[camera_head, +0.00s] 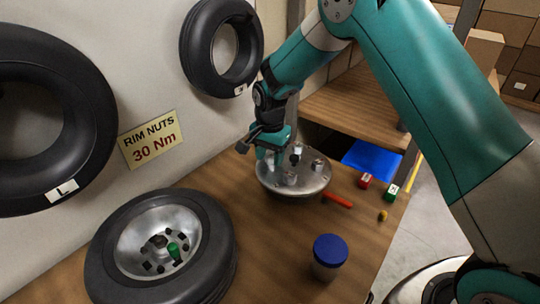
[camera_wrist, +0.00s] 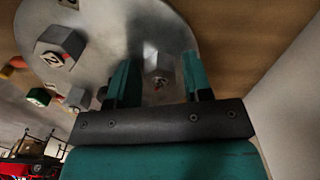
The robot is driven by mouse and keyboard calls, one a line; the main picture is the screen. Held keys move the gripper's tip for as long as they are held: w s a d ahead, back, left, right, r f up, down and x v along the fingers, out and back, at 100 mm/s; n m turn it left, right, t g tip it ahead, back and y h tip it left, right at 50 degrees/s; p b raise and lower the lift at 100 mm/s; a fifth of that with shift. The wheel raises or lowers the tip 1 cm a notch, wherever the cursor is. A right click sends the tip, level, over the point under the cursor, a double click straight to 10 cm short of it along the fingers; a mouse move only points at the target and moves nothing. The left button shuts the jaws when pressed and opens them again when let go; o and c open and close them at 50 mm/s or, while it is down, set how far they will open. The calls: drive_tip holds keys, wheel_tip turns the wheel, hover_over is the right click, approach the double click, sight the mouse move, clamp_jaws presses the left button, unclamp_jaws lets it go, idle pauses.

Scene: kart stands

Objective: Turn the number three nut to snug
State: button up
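A round metal plate (camera_head: 310,184) with several upright hex nuts on it sits at the back of the wooden bench. My gripper (camera_head: 270,154) points down over the plate's left side. In the wrist view my gripper (camera_wrist: 160,68) is open, with one finger on each side of a grey nut (camera_wrist: 158,62). A gap shows between the nut and each finger. This nut's number cannot be read; a small red mark shows near its foot. A nut marked 2 (camera_wrist: 60,46) stands to the left, and another nut (camera_wrist: 76,97) is lower left. I cannot tell which nut is number three.
A tyre on a rim (camera_head: 200,271) lies at the front left. A blue-lidded jar (camera_head: 328,258), an orange-red rod (camera_head: 338,200), and red (camera_head: 366,181) and green (camera_head: 391,192) blocks are on the right. A sign (camera_head: 150,139) reads RIM NUTS 30 Nm. The bench's front middle is clear.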

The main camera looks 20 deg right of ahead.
sight(270, 156)
drive_tip(key=shift+o, duration=0.7)
wheel_tip(270, 156, up, 17)
drive_tip(key=b, duration=0.2)
drive_tip(key=shift+r+b, duration=0.15)
drive_tip(key=shift+b, duration=0.15)
drive_tip(key=s+a+n+y, duration=0.2)
drive_tip(key=s+n, duration=0.6)
drive_tip(key=s, duration=0.8)
drive_tip(key=s+a+n+y, duration=0.2)
drive_tip(key=s+n, duration=0.6)
drive_tip(key=s, duration=0.8)
drive_tip(key=shift+s+r+n, duration=0.15)
drive_tip(key=shift+s+n, duration=0.15)
drive_tip(key=shift+s, duration=0.1)
drive_tip(key=shift+c, duration=0.4)
